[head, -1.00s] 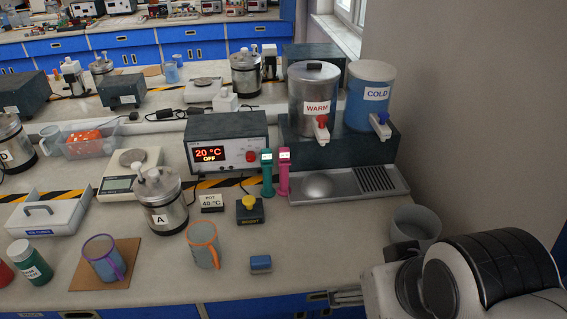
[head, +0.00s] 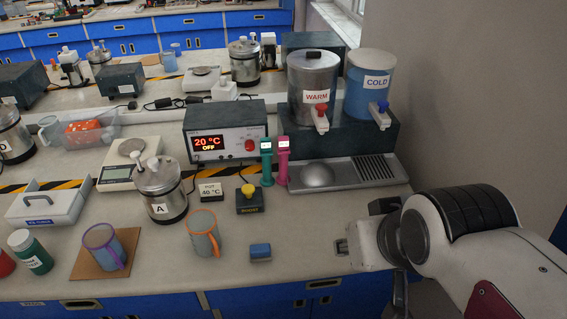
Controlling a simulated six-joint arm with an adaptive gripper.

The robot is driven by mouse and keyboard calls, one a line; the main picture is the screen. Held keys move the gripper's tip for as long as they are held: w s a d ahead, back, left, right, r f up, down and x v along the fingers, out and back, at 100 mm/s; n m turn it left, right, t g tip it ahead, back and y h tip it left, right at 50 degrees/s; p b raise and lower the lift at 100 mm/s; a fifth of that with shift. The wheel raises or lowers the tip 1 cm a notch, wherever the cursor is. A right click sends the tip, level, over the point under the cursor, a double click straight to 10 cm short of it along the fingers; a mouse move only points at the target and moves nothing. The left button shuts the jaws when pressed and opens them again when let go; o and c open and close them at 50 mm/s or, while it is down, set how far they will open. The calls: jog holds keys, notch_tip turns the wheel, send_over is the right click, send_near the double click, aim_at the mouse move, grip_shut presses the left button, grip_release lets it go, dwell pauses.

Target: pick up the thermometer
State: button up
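Two slim upright handheld devices with small pale displays stand side by side in front of the heater unit, one green (head: 266,162) and one pink (head: 283,161). They look like thermometers, but their displays are too small to read and I cannot tell which one is meant. My gripper (head: 342,247) is at the lower right, pointing left over the front part of the bench. It is well below and to the right of both devices in the picture, touching neither. Its fingers are small and mostly hidden by my wrist, so their opening does not show.
The heater unit (head: 226,145) reads 20 °C OFF. A drip tray (head: 345,174) lies right of the devices, below the WARM (head: 314,85) and COLD (head: 370,95) dispensers. A yellow-knobbed box (head: 249,201), blue block (head: 260,251) and orange-rimmed mug (head: 203,236) stand in front.

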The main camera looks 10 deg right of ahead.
jog(key=w+a+f+t, duration=0.1)
jog(key=w+t, duration=0.2)
jog(key=w, duration=1.1)
jog(key=w+a+f+t, duration=0.1)
jog(key=w+a+t, duration=0.1)
jog(key=w, duration=1.1)
jog(key=w+a+f+t, duration=0.1)
jog(key=w+f+t, duration=0.3)
jog(key=w, duration=0.6)
jog(key=t, duration=0.2)
send_near(284, 140)
jog(key=w+r, duration=0.1)
jog(key=shift+w+f, duration=0.3)
jog(key=shift+f, duration=0.3)
jog(key=shift+w, duration=0.1)
jog(key=shift+w, duration=1.2)
jog(key=shift+w, duration=0.15)
jog(key=shift+w+f, duration=0.1)
jog(key=shift+w, duration=2.35)
